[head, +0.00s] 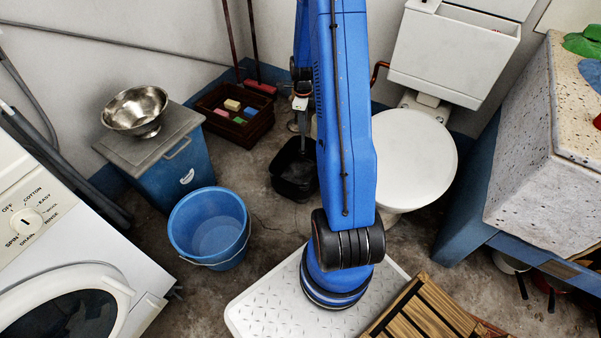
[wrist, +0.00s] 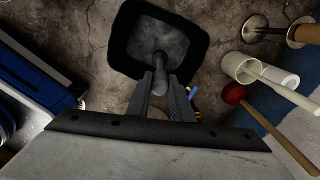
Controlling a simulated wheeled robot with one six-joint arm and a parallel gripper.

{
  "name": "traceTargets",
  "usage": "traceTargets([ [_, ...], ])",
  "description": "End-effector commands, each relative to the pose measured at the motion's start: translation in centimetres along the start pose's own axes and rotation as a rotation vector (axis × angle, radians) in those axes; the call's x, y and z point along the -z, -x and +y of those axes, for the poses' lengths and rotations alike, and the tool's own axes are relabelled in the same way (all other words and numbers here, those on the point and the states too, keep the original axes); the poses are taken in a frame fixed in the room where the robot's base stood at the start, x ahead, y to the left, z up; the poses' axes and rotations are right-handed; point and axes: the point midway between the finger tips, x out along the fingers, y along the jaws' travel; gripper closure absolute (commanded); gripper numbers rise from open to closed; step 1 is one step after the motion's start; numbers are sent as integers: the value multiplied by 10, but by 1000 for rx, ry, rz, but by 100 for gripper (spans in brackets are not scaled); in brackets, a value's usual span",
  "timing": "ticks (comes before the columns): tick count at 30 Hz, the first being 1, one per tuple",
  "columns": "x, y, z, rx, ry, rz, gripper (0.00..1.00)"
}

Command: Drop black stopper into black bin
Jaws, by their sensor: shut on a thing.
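The black bin (head: 287,185) stands on the floor, partly hidden behind my blue arm in the head view. In the wrist view the bin (wrist: 118,50) lies beyond my fingertips, and its grey inside floor shows. My gripper (wrist: 161,80) is shut on the black stopper (wrist: 159,74), a dark grey rounded piece held between the two fingers. The stopper overlaps the bin's near side and opening in that view. In the head view my gripper (head: 301,104) is above the bin's back part, and I cannot make out the stopper clearly there.
A dark crate (head: 233,124) with coloured blocks stands left of the bin, and a blue bucket (head: 209,228) nearer. A white toilet (head: 415,160) is close on the right.

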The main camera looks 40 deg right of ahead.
Motion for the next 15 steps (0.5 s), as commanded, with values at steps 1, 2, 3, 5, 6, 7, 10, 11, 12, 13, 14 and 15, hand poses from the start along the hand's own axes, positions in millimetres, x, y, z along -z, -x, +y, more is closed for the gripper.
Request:
traceTargets([
  [1, 4, -4, 5, 0, -10, 0, 100],
  [2, 6, -6, 8, -1, -14, 0, 100],
  [3, 7, -8, 10, 0, -18, 0, 100],
  [5, 8, -10, 11, 1, -21, 0, 100],
  [6, 9, -12, 11, 1, -22, 0, 100],
  [7, 9, -14, 11, 0, -22, 0, 100],
  [10, 8, -23, 11, -1, -22, 0, 100],
  [11, 8, -26, 11, -1, -22, 0, 100],
  [12, 8, -30, 11, -1, -21, 0, 100],
  [13, 8, -34, 11, -1, -21, 0, 100],
  [14, 8, -37, 11, -1, -21, 0, 100],
  [15, 8, -41, 11, -1, -21, 0, 100],
])
